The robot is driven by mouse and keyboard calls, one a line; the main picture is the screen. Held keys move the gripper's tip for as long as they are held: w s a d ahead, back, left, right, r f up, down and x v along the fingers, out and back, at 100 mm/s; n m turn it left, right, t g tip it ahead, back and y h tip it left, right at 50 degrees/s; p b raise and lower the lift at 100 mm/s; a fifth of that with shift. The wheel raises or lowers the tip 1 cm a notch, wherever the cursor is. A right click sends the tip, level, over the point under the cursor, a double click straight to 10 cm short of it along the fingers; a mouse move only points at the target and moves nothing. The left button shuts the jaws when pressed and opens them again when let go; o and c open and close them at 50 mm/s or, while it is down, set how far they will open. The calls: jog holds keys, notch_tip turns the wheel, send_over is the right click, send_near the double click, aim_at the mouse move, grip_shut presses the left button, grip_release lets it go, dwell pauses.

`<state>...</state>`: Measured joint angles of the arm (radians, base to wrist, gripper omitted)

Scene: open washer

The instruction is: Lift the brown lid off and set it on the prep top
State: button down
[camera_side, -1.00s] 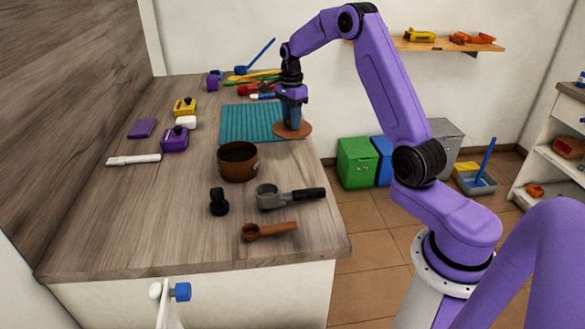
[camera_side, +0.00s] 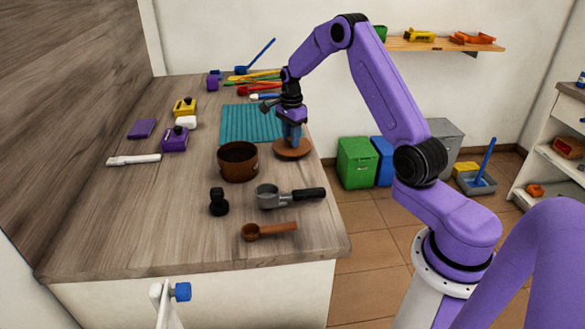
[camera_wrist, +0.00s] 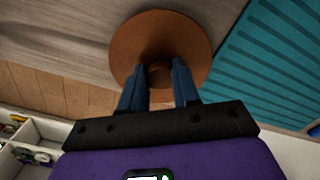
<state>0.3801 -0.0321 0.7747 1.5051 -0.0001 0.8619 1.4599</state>
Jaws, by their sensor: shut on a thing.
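The brown lid (camera_side: 284,153) is a round disc near the right edge of the wooden prep top (camera_side: 185,215), just in front of the teal mat. My gripper (camera_side: 292,137) points down and is shut on the lid's middle. In the wrist view, the lid (camera_wrist: 135,42) spreads out beyond the blue fingers of my gripper (camera_wrist: 160,82), which close around its centre knob. I cannot tell whether the lid touches the top or hangs just above it. The brown pot (camera_side: 238,170) stands open to the left of the lid, with dark contents showing.
The teal ribbed mat (camera_side: 248,123) lies behind. A metal-headed, black-handled tool (camera_side: 290,197), a brown scoop (camera_side: 270,230) and a small black item (camera_side: 219,202) lie nearer. A purple box (camera_side: 174,139) and white handle (camera_side: 133,160) are left. The near left top is clear.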

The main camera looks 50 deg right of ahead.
jog(key=shift+f, duration=0.5)
jog(key=c, duration=0.6)
grip_release()
jog(key=c, duration=0.4)
notch_tip(320, 180, up, 9)
dwell(0.4)
